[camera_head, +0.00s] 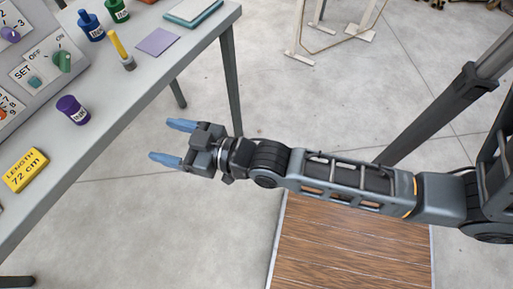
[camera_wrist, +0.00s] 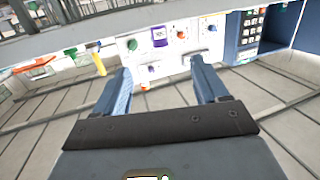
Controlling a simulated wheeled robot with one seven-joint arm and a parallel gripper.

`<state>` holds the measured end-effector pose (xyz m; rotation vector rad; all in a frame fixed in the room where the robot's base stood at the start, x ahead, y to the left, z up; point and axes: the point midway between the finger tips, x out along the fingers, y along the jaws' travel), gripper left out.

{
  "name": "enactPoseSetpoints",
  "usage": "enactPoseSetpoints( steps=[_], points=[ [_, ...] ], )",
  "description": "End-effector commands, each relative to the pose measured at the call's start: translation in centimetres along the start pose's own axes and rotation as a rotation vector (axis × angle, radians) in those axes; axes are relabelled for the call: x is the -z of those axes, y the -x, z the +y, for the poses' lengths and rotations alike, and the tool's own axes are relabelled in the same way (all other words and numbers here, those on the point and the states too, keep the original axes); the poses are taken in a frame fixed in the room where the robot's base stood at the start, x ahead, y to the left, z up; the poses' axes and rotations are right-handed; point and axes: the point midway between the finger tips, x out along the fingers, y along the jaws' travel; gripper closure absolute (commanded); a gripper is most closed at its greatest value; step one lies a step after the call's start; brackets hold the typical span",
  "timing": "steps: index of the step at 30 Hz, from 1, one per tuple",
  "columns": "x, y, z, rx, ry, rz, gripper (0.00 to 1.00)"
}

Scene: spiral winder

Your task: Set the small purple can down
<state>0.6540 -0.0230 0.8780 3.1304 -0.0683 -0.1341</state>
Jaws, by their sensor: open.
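My gripper (camera_head: 161,140) is open and empty. It is out past the table's edge, to the right of the can and apart from it. In the wrist view my two blue fingers are spread wide (camera_wrist: 160,66) with nothing between them. A small purple spot by the left finger may be the can, but it is too small to tell.
A yellow block (camera_head: 25,169) reading "LENGTH 72 cm" lies near the can. A blue bottle (camera_head: 91,26), a green bottle (camera_head: 117,10), a yellow-handled tool (camera_head: 121,50) and a purple pad (camera_head: 157,41) are farther along. A control panel (camera_head: 38,58) stands behind the can.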

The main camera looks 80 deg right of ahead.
Motion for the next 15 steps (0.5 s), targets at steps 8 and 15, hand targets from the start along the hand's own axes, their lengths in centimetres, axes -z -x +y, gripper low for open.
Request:
enactPoseSetpoints(
  steps=[8,15],
  points=[
    [0.7,12.5,-0.6,0.017,0.003,-0.089,0.27],
    [3.9,20.5,-1.1,0.034,0.001,-0.153,0.27]
  ],
)
